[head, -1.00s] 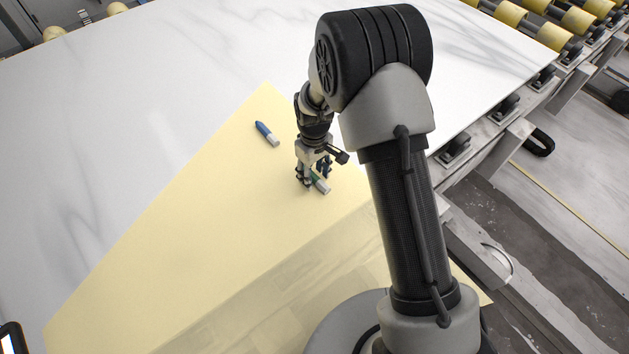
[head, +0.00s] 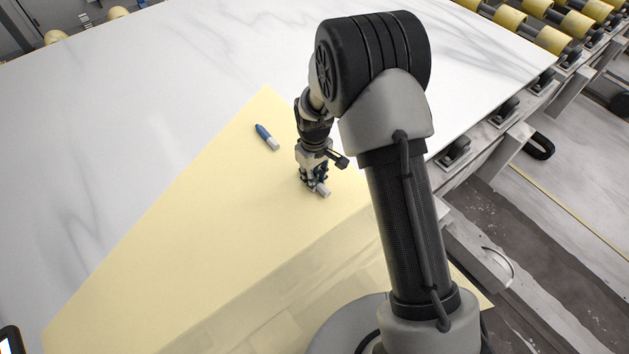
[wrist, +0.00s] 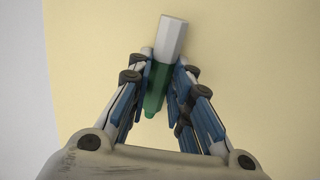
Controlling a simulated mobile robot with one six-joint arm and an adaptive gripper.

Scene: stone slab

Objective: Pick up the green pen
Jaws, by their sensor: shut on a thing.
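The green pen (wrist: 157,87) has a green end and a white-grey end. In the wrist view it lies between my gripper's two fingers (wrist: 159,85), its white end pointing away from the palm. The fingers are shut on it near its middle. In the head view only the pale end of the green pen (head: 323,191) shows clearly below my gripper (head: 314,184); the fingers hide the rest. The pen is at or very near the yellow surface; I cannot tell whether it touches.
A blue pen (head: 266,137) with a pale end lies up and left of my gripper on the yellow sheet (head: 200,230). The white stone slab (head: 130,110) stretches around the sheet. Rollers (head: 548,38) stand beyond the slab's right edge.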

